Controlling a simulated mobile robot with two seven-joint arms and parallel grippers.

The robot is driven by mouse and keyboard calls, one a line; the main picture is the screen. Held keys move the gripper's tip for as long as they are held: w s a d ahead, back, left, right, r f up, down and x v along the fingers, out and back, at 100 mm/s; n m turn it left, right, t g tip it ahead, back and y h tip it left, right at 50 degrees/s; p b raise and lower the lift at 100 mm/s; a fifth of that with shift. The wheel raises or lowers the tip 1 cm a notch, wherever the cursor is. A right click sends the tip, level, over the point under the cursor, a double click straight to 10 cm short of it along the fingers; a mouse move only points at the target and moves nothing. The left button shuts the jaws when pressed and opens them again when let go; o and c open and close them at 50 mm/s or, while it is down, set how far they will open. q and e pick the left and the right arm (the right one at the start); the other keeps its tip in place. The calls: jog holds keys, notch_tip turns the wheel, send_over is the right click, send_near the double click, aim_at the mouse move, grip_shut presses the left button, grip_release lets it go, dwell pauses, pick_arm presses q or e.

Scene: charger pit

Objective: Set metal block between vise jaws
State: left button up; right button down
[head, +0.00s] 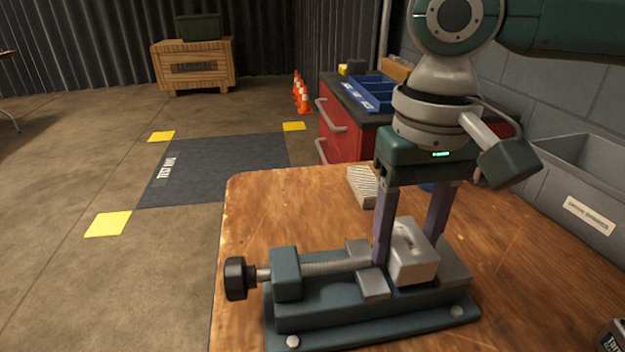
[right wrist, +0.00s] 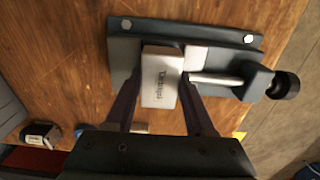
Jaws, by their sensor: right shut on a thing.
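The metal block (head: 414,252) is a pale grey, box-shaped piece at the vise (head: 370,312) on the wooden bench. My right gripper (head: 408,255) points down with one finger on each side of the block and is shut on it. In the right wrist view the block (right wrist: 160,80) lies between the two fingers (right wrist: 158,92), over the jaw end of the vise (right wrist: 122,50). A grey jaw piece (head: 373,285) is just left of the block. I cannot tell whether the block's underside touches the vise bed. My left gripper is in neither view.
The vise screw's dark knob (head: 236,278) sticks out left near the bench edge. A ridged light block (head: 362,187) lies behind the gripper. A grey bin (head: 585,185) stands at the right against the wall. The bench front right is mostly clear.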

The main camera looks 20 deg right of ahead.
jog(key=shift+c, duration=0.9)
grip_release()
jog(key=shift+f, duration=0.1)
